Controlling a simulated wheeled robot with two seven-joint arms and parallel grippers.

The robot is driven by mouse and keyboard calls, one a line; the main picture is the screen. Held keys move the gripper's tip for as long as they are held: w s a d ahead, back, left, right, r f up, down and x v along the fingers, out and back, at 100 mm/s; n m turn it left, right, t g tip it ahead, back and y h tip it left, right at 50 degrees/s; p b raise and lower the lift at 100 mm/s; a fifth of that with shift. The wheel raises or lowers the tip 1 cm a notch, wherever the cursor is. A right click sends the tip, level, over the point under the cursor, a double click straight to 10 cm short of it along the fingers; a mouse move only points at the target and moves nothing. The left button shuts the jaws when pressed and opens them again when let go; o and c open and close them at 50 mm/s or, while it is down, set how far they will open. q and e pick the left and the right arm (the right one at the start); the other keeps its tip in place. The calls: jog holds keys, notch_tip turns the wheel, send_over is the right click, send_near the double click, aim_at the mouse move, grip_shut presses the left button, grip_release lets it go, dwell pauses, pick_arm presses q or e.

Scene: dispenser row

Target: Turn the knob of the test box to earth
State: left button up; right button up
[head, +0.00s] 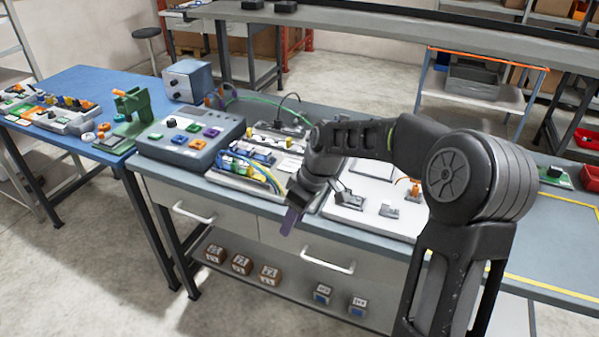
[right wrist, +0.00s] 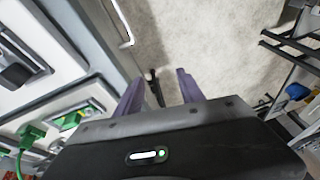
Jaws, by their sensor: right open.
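The test box (head: 190,140) appears to be the grey sloped-top box at the left end of the grey bench, with coloured square parts on its face. Its dark knob (head: 171,123) is at the upper left of that face; its pointing direction is too small to read. My right gripper (head: 292,220) hangs in front of the bench's front edge, to the right of and apart from the box. Its two purple fingers (right wrist: 159,92) are spread and empty over the floor in the right wrist view. My left gripper is not in view.
A wiring panel (head: 250,165) with coloured cables lies between the box and my right arm. A blue-grey box (head: 187,81) stands behind the test box, and a green press-like device (head: 132,105) to its left. A white board (head: 375,205) lies under my right arm.

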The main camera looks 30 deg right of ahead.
jog(key=s+a+f+m+y, duration=0.1)
jog(key=s+a+f+m, duration=0.15)
jog(key=a+f, duration=0.6)
jog(key=s+a+f+m, duration=0.1)
jog(key=s+a+f, duration=0.3)
jog(key=f, duration=0.7)
jog(key=s+a+f+m+g, duration=0.1)
jog(key=s+a+f+m, duration=0.1)
jog(key=s+a+f, duration=0.3)
jog(key=s+a+f+m, duration=0.1)
jog(key=s+a+f, duration=0.5)
jog(key=s, duration=0.6)
jog(key=shift+s+a+m+g, duration=0.25)
jog(key=shift+a+m+g, duration=0.1)
jog(key=shift+a+g, duration=0.1)
jog(key=shift+c, duration=0.3)
